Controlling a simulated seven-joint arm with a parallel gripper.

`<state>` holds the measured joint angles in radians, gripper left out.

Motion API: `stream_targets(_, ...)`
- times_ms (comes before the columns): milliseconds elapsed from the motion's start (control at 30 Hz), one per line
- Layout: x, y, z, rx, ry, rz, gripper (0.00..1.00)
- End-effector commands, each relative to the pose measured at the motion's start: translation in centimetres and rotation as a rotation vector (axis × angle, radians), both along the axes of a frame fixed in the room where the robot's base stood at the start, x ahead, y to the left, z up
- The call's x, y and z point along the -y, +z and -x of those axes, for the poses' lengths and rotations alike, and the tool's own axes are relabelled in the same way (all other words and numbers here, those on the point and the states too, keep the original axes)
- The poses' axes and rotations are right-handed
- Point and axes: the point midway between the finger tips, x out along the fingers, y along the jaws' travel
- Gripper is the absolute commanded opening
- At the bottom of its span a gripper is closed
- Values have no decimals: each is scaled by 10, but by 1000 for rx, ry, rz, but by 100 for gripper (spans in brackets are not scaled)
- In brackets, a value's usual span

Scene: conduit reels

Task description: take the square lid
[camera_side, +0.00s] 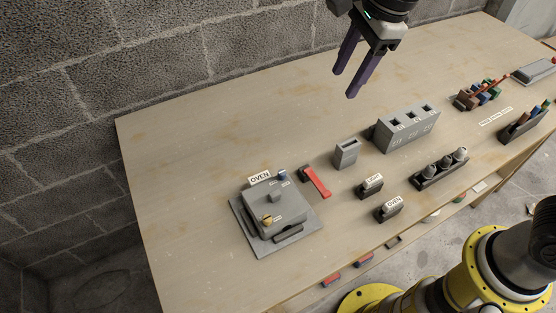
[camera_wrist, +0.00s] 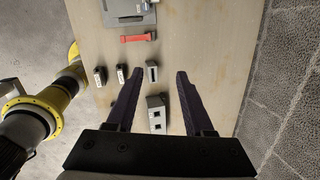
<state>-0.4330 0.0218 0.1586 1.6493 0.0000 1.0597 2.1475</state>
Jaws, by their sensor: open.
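A square grey lid (camera_side: 276,206) with a small raised grip in its middle appears to sit on the grey box on a flat plate at the left of the table, beside an "OVEN" label. A yellow knob and a blue knob show at its near and far sides. In the wrist view the lid (camera_wrist: 124,8) is partly cut off at the top edge. My gripper (camera_side: 345,84) is open and empty, high above the table, to the right of and behind the lid. In the wrist view my gripper (camera_wrist: 160,75) has its fingers apart.
A red-and-black bar (camera_side: 316,181) lies just right of the lid's plate. A small slotted grey box (camera_side: 346,153), a long grey socket block (camera_side: 407,128), two labelled dark blocks and several racks stand farther right. The table's back left is clear; a block wall stands behind.

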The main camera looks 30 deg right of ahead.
Motion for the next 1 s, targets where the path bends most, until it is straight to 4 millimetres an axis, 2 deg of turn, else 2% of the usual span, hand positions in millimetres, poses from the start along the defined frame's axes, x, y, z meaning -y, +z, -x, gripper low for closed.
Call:
stream_targets(33,-27,-19,-8,-41,-3,6,52)
stream_targets(200,-98,-76,-12,-136,54,51,52)
stream_targets(333,-132,-115,1,-190,129,98,52)
stream_targets(433,-142,-132,12,-217,159,122,52)
stream_targets(533,-148,-135,17,-221,176,127,52)
stream_targets(733,-148,-147,18,-221,177,127,52)
stream_targets(1000,-147,-176,18,-221,177,127,52)
